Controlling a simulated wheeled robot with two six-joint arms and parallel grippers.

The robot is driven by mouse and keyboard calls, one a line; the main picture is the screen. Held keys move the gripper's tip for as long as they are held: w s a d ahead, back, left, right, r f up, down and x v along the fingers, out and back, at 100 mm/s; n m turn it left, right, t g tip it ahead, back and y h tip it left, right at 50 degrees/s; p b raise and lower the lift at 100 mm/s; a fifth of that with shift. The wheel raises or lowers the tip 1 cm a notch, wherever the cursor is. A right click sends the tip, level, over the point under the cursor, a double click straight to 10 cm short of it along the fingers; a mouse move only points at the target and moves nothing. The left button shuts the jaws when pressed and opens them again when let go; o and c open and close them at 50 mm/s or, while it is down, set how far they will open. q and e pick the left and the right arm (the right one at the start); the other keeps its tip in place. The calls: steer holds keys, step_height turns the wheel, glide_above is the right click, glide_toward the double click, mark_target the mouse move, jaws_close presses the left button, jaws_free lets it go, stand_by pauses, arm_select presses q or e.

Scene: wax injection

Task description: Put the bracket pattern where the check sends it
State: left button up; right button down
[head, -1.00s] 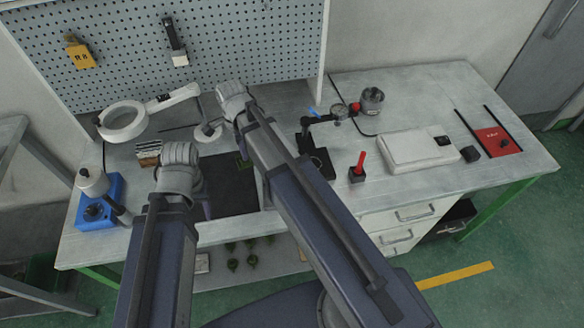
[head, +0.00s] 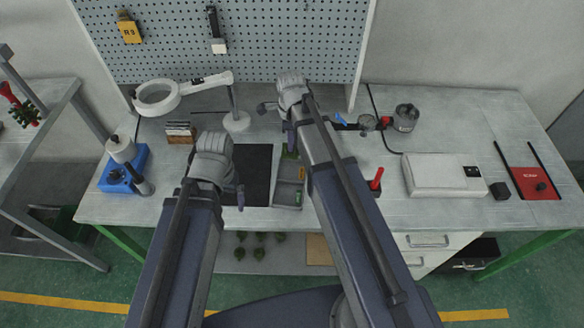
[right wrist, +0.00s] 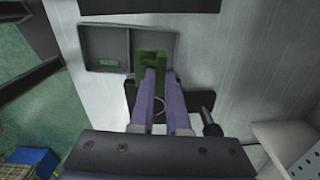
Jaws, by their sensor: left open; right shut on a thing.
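The green bracket pattern (right wrist: 152,64) is between the purple fingers of my right gripper (right wrist: 156,82) in the right wrist view. It overlaps the end of a grey two-part tray (right wrist: 104,28); I cannot tell its height above it. The tray's other compartment has a green label (right wrist: 108,63). In the head view my right gripper (head: 289,146) is at the far end of the tray (head: 283,201), whose orange label (head: 301,173) and green label (head: 298,197) show. My left gripper (head: 240,197) is open and empty over the dark mat (head: 256,165).
A dial gauge (head: 367,123) on a black stand is right of the tray, partly behind my right arm. A magnifier lamp (head: 158,97) and a blue device (head: 122,172) stand left. A white box (head: 444,176) is right. A rack (head: 40,120) with a wax tree is far left.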

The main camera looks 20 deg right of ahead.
arm_select(q)
steer(key=shift+f+b, duration=4.5)
steer(key=shift+f, duration=0.3)
arm_select(e)
steer(key=shift+f, duration=4.8)
arm_select(q)
steer(key=shift+f, duration=0.1)
arm_select(e)
steer(key=shift+f, duration=0.1)
arm_select(q)
steer(key=shift+f, duration=0.15)
arm_select(e)
steer(key=shift+f, duration=0.15)
steer(key=c, duration=1.2)
jaws_free()
arm_select(q)
steer(key=shift+r, duration=0.25)
arm_select(e)
steer(key=shift+r, duration=0.25)
